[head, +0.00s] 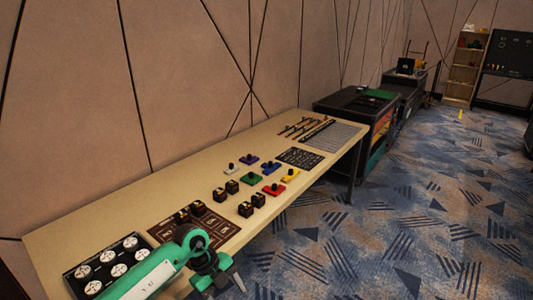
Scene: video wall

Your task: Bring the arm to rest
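My green and white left arm comes in from the bottom left over the near end of a long light wooden table (110,208). The dark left gripper (222,280) hangs at the table's front edge, close to a brown board (222,229). Its fingers are small and partly cut off by the picture's edge, so I cannot tell whether they are apart. I see nothing held in it. My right gripper is out of view.
A black panel with several white dials (108,264) lies beside the arm. Dark blocks (252,204), coloured pieces with black knobs (273,188), a black grid board (299,158) and rods (298,127) lie farther along. Carpeted floor (410,220) is open at right.

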